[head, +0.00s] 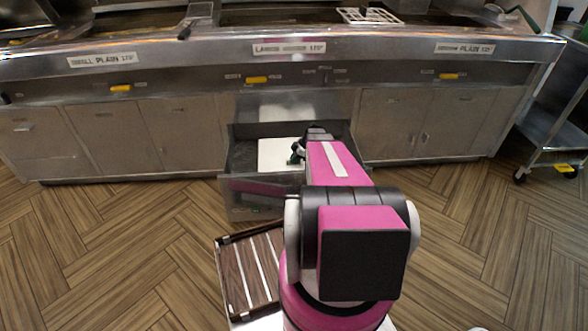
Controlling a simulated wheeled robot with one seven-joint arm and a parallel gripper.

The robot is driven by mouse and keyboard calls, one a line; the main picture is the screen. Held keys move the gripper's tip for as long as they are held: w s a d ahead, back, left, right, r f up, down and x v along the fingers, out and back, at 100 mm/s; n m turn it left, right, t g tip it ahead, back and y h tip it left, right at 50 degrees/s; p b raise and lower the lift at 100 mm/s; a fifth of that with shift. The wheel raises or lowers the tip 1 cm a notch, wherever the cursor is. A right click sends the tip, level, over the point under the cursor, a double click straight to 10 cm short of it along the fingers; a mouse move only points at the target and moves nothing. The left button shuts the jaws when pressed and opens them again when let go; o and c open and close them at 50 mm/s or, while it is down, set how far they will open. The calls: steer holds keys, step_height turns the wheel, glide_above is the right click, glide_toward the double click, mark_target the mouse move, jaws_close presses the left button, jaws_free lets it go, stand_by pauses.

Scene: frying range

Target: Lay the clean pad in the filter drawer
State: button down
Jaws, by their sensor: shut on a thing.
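The filter drawer (250,207) is pulled out from the middle of the frying range, below the centre label. The clean pad (275,155), white and flat, shows within the drawer's outline, towards its middle. My pink arm hides the drawer's right part and some of the gripper. I cannot tell whether the pad touches the drawer floor.
The steel range (185,110) with closed cabinet doors spans the back. A dark slatted rack (247,270) lies in front of the drawer, left of my arm. A steel wheeled cart (555,125) stands at the right. The wooden floor on both sides is clear.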

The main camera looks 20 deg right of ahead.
mark_target(298, 165)
step_height(298, 165, down, 7)
steer(key=shift+r, duration=0.1)
stand_by(0.3)
steer(key=c, duration=1.1)
jaws_free()
